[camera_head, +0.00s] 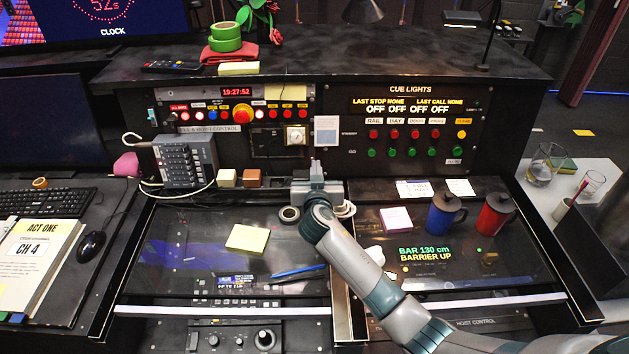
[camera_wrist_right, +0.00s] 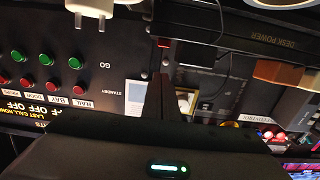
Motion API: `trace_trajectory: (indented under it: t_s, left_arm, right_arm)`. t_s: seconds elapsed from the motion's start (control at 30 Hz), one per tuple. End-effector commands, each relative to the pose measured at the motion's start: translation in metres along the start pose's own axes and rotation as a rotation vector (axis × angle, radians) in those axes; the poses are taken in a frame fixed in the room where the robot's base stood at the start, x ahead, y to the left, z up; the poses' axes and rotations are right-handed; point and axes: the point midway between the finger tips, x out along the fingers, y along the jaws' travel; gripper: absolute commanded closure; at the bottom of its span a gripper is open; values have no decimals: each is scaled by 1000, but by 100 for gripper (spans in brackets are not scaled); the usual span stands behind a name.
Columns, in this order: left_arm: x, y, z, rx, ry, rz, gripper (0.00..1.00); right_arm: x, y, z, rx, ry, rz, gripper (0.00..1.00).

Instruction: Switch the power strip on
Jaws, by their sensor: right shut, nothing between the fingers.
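The power strip (camera_wrist_right: 240,28) is a black bar labelled DESK POWER, seen at an angle in the right wrist view. A small red piece (camera_wrist_right: 165,43), perhaps its switch, shows at the strip's near end; I cannot tell whether it is on or off. My right gripper (camera_head: 316,164) is shut and empty, at the back of the desk before the upright panel. Its dark fingers also show in the right wrist view (camera_wrist_right: 164,84), just below the red piece in the picture; contact cannot be told. In the head view my gripper hides much of this spot. My left gripper is out of view.
A white plug (camera_wrist_right: 90,6) and a cable lie near the strip. The cue light panel (camera_head: 415,130) stands right of my gripper, a grey phone-like unit (camera_head: 187,160) left. Blue (camera_head: 443,217) and red (camera_head: 494,216) mugs stand on the right desk.

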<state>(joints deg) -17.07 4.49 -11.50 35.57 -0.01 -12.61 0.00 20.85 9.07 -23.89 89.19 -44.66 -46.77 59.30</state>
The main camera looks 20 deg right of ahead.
Motion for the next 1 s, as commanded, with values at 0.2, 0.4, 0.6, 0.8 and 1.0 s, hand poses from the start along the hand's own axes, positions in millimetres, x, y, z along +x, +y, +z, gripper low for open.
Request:
trace_trajectory:
  t_s: [0.2, 0.4, 0.6, 0.8, 1.0]
  left_arm:
    - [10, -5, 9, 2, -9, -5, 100]
    - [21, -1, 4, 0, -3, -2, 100]
    - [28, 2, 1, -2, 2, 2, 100]
    - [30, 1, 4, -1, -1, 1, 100]
    - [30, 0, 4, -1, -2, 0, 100]
  right_arm:
    - [-28, -1, -3, 3, 1, -2, 100]
    - [-57, -1, -10, 4, 0, -1, 100]
    - [-83, -1, -17, 3, 0, -2, 100]
    - [-95, 0, -22, 0, 0, -1, 100]
    - [-98, 0, -23, 0, -1, -1, 100]
